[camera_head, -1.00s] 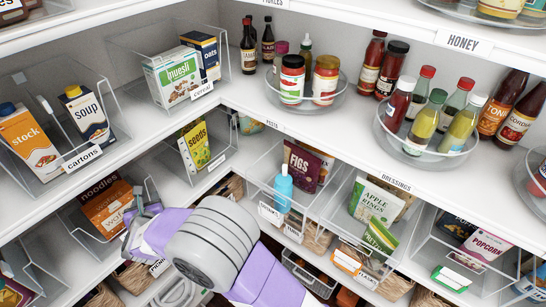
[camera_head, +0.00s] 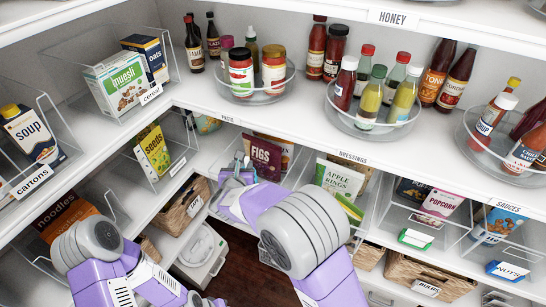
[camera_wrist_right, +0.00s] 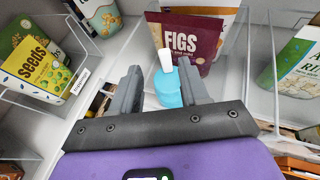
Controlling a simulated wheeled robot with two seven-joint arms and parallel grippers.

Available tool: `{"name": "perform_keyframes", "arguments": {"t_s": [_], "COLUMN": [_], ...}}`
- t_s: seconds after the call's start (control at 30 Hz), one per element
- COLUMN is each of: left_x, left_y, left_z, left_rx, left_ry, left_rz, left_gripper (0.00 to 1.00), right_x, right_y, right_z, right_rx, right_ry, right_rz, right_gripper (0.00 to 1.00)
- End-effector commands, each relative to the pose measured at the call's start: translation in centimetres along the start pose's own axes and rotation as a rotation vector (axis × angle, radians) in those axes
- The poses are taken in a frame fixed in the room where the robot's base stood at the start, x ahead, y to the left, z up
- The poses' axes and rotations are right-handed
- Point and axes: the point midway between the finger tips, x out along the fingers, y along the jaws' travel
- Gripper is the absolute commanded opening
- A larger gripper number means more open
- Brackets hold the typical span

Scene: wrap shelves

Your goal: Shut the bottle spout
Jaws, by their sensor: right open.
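A light-blue bottle (camera_wrist_right: 168,88) with a white spout (camera_wrist_right: 166,60) stands upright in front of the purple figs packet in the right wrist view. I cannot tell whether the spout is open or shut. My right gripper (camera_wrist_right: 160,82) is open, its two grey fingers on either side of the bottle in that picture. I cannot tell whether they touch it. In the head view my right gripper (camera_head: 237,172) is at the left side of the figs bin and hides most or all of the bottle. My left arm shows at the lower left, but no left fingertips are seen.
The figs packet (camera_head: 263,158) is behind the right gripper. A seeds packet (camera_head: 153,151) stands in a clear bin to the left, and an apple rings packet (camera_head: 338,180) to the right. Above is a shelf with turntables of bottles. Clear bin walls are close beside the gripper.

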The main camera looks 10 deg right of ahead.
Motion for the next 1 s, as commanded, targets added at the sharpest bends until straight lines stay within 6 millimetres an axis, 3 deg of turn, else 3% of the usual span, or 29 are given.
{"name": "perform_keyframes", "arguments": {"t_s": [0.5,0.87,1.0], "left_x": [-0.2,-0.2,-0.2], "left_y": [0.0,0.1,0.1], "left_z": [0.0,0.0,0.0], "left_rx": [-0.001,-0.001,-0.001], "left_ry": [0.000,0.000,0.000], "left_rz": [-0.001,0.000,0.000], "left_gripper": [0.43,0.43,0.43], "right_x": [6.9,7.5,7.5], "right_y": [-0.5,-0.4,-0.4], "right_z": [0.0,0.0,0.0], "right_rx": [0.001,0.001,0.002], "right_ry": [0.001,0.000,0.001], "right_rz": [-0.007,-0.006,-0.006], "right_gripper": [0.45,0.45,0.25]}}
